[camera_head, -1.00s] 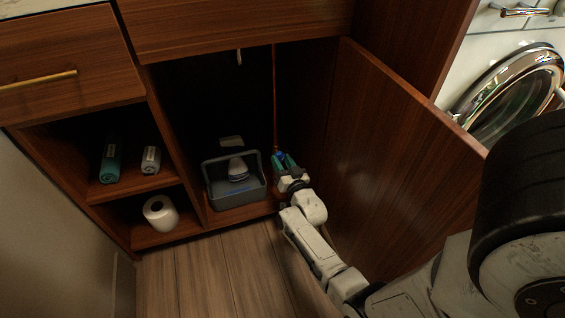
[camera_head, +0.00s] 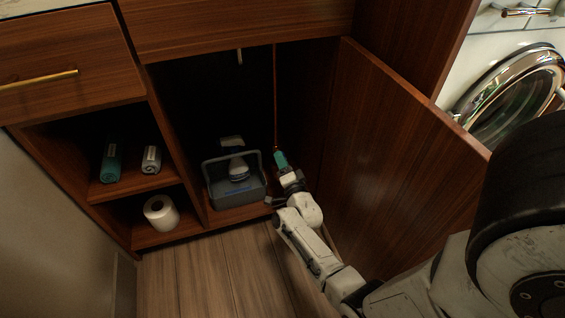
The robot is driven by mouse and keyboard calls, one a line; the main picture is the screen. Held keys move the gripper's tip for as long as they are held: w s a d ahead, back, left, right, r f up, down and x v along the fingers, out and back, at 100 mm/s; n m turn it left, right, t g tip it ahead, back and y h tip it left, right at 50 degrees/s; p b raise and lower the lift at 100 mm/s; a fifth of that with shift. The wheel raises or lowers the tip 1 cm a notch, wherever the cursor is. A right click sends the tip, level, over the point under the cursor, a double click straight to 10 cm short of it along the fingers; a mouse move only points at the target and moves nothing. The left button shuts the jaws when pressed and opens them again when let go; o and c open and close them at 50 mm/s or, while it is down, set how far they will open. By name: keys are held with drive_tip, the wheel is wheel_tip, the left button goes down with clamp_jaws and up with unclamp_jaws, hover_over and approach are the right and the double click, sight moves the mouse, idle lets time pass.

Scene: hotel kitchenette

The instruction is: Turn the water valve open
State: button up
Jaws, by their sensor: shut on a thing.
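A thin copper-coloured pipe (camera_head: 275,95) runs down the back of the open cabinet to the water valve. My gripper (camera_head: 280,158), with teal fingers, is at the foot of this pipe inside the cabinet. It is shut on the valve handle. The fingers cover the handle and most of the valve, so the handle's angle cannot be seen.
A grey caddy (camera_head: 213,189) with a bottle stands on the cabinet floor left of my gripper. The open cabinet door (camera_head: 400,150) stands close on the right. Left shelves hold rolled towels (camera_head: 111,160) and a paper roll (camera_head: 160,212). A round-door washer (camera_head: 515,95) is at far right.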

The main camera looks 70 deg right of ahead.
drive_tip(key=shift+m, duration=1.1)
drive_tip(key=o, duration=1.1)
drive_tip(key=shift+c, duration=0.2)
drive_tip(key=p+v, duration=0.5)
drive_tip(key=v, duration=0.5)
drive_tip(key=shift+s+a, duration=0.25)
drive_tip(key=shift+a, duration=0.1)
